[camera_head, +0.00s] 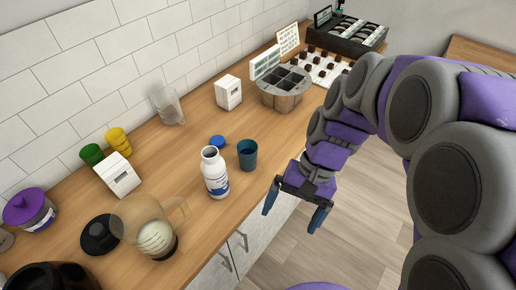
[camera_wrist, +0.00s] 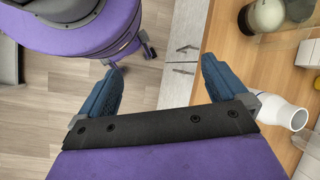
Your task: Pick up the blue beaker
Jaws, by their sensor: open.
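The blue beaker (camera_head: 247,155) stands upright on the wooden counter in the head view, just right of a white bottle (camera_head: 215,173). My gripper (camera_head: 294,213) is open and empty, in front of the counter's edge and to the right of the beaker. In the wrist view my gripper's two blue fingers (camera_wrist: 157,84) are spread apart with floor and cabinet front between them. The beaker does not show in the wrist view. The white bottle shows there at the right (camera_wrist: 284,112).
A blue cap (camera_head: 217,142) lies behind the bottle. A metal divided container (camera_head: 283,88) and a white box (camera_head: 228,92) stand farther back. Open floor (camera_head: 335,225) lies in front of the cabinets.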

